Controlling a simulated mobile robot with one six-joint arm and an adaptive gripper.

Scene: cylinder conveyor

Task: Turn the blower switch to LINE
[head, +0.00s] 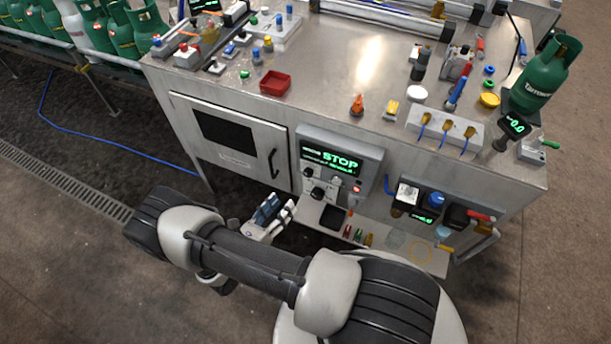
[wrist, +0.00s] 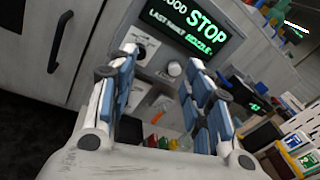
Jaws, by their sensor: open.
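A grey control panel (head: 365,165) on the front of the steel bench carries a screen reading STOP in green (head: 340,162); the screen also shows in the wrist view (wrist: 200,30). A dark rotary knob (head: 317,193) sits below the screen, with another dark knob (head: 308,172) above it to the left. In the wrist view a dark knob (wrist: 140,50) is partly hidden beside my left finger, and a pale round knob (wrist: 175,69) shows between the fingers. Labels are too small to read, so I cannot tell which is the blower switch. My gripper (wrist: 163,62) is open, empty and faces the panel.
A cabinet door with a black handle (head: 272,165) is left of the panel. A shelf (head: 322,215) with small coloured items juts out below it. A scale-like device with bottles (head: 425,205) stands to the right. Green gas cylinders (head: 120,35) line the conveyor at the upper left.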

